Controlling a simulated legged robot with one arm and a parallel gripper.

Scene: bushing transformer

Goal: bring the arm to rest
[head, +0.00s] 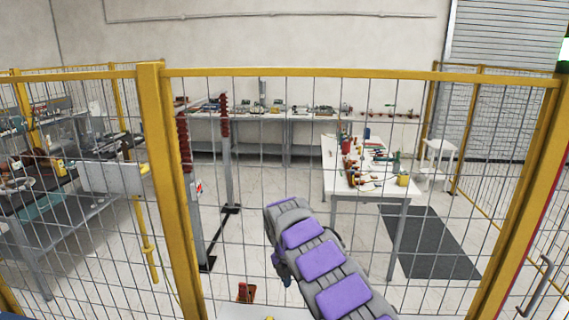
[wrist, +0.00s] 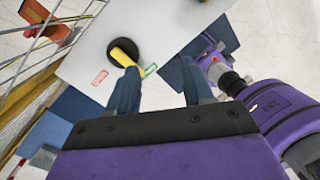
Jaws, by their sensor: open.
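My gripper (wrist: 157,88) shows in the wrist view with its two blue fingers apart. It is open, with nothing between the fingers. Beyond the fingers is a white surface (wrist: 85,62) with a yellow-handled thing with a round black end (wrist: 124,52) on it; the left finger overlaps the handle in the picture, and I cannot tell whether they touch. In the head view my purple and grey arm (head: 322,260) reaches up from the bottom right of centre, in front of the fence. The gripper itself is not clearly visible there.
A yellow-framed mesh fence (head: 165,190) stands across the head view. Behind it are a white table (head: 340,185) with tools, a back bench (head: 265,115), a left workbench (head: 60,215) and a stand with dark red ribbed bushings (head: 225,115). In the wrist view, mesh is at upper left.

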